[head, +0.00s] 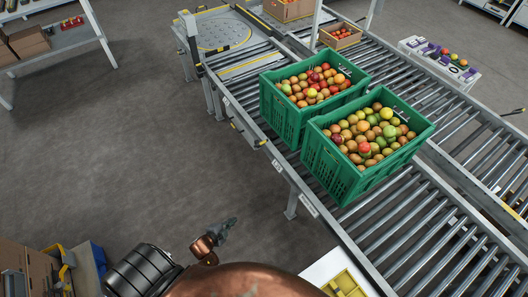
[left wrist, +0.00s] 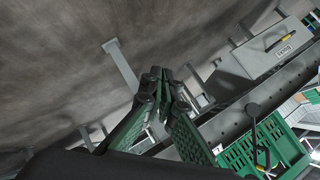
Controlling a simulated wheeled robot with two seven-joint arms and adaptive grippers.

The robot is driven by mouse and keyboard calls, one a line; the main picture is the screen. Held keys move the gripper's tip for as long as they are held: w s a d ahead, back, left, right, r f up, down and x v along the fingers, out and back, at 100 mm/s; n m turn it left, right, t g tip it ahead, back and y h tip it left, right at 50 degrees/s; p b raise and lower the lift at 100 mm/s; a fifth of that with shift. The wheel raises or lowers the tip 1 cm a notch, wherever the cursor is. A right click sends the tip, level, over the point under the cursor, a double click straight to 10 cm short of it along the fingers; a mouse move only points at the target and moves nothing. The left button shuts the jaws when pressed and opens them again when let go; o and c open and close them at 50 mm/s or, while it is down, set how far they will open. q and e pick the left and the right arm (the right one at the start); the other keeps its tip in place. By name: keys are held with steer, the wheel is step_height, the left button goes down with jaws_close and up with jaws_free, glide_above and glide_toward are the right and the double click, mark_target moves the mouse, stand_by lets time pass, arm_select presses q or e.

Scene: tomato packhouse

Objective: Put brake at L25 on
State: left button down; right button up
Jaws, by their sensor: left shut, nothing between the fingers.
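The conveyor's near side rail (head: 300,192) carries small white labels, too small to read in the head view. A small dark lever with a yellow tip (head: 259,143) sticks out from this rail beside the left green crate (head: 280,118). My left gripper (head: 230,224) is shut and empty, over the floor left of the conveyor, apart from the levers. Its dark fingers (left wrist: 164,88) also show in the wrist view.
The right green crate (head: 330,160) and the left one stand on the rollers, filled with tomatoes. A conveyor leg (head: 291,205) reaches the floor near my left gripper. A white stand with a yellow tray (head: 345,284) is at the bottom.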

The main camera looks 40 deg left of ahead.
arm_select(q)
steer(key=w+r+m+t+h+b, duration=0.1)
steer(key=w+r+m+t, duration=0.1)
steer(key=w+r, duration=0.3)
steer(key=w+r+m+t+h+b, duration=0.1)
steer(key=w+r+m, duration=0.4)
steer(key=r, duration=0.7)
steer(key=w+r+m+t+h+b, duration=0.1)
steer(key=w+r+m+t+b, duration=0.1)
steer(key=w+r+m+t, duration=0.2)
steer(key=w+r, duration=0.3)
steer(key=r, duration=0.2)
steer(key=shift+w+r+t+h+b, duration=0.2)
steer(key=shift+t+h+b, duration=0.15)
steer(key=shift+t+h, duration=0.05)
arm_select(e)
steer(key=f, duration=0.1)
steer(key=w+f, duration=0.1)
steer(key=f, duration=0.1)
steer(key=shift+w+a+f, duration=0.15)
steer(key=shift+a+f, duration=0.2)
arm_select(q)
steer(key=shift+w, duration=0.1)
